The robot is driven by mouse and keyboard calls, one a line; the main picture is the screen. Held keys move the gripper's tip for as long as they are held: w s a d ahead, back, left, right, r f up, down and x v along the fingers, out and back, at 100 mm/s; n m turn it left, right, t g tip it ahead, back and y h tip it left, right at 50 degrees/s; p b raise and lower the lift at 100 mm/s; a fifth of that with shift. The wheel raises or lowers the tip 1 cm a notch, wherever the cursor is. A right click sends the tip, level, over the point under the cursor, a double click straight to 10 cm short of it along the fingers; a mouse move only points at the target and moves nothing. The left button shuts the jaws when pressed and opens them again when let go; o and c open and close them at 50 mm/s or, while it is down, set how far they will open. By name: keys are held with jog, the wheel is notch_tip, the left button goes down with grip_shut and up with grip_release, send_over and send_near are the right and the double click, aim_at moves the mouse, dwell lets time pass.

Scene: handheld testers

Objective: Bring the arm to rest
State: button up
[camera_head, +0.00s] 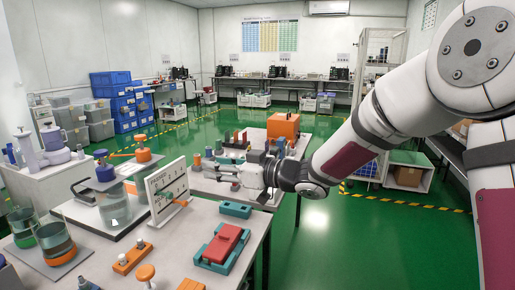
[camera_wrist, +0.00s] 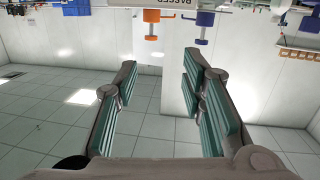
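My gripper (camera_head: 226,174) is held out level over the workbench in the head view, its fingers pointing left towards an upright white panel (camera_head: 160,184). In the wrist view the two teal-padded fingers of my gripper (camera_wrist: 160,90) stand well apart, with nothing between them. It is open and empty. My arm reaches in from the right side of the head view. The head view does not clearly show whether the fingertips touch anything.
The bench (camera_head: 186,252) holds a red-and-teal block (camera_head: 224,244), a teal block (camera_head: 235,210), an orange block (camera_head: 132,258) and glass beakers (camera_head: 56,241). An orange box (camera_head: 283,126) stands on a table behind. The green floor (camera_head: 390,240) to the right is clear.

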jog(key=d+r+m+t+h+p, duration=0.4)
jog(key=d+r+h+p, duration=0.2)
jog(key=d+r+h, duration=0.4)
jog(key=s+d+r+m+h+p, duration=0.45)
jog(key=s+d, duration=0.55)
jog(key=d, duration=0.3)
jog(key=s+d+r+m+g+h+p, duration=0.1)
jog(key=s+d+r+g+p, duration=0.15)
jog(key=s, duration=0.55)
jog(key=s+d+r+m+g+h+p, duration=0.1)
jog(key=s+d+m+p, duration=0.2)
jog(key=s, duration=0.4)
jog(key=s+g+y+p, duration=0.1)
jog(key=s+g+p, duration=0.3)
jog(key=s, duration=1.5)
jog(key=shift+d+f+m, duration=0.15)
jog(key=shift+f+m, duration=0.2)
jog(key=shift+f, duration=0.1)
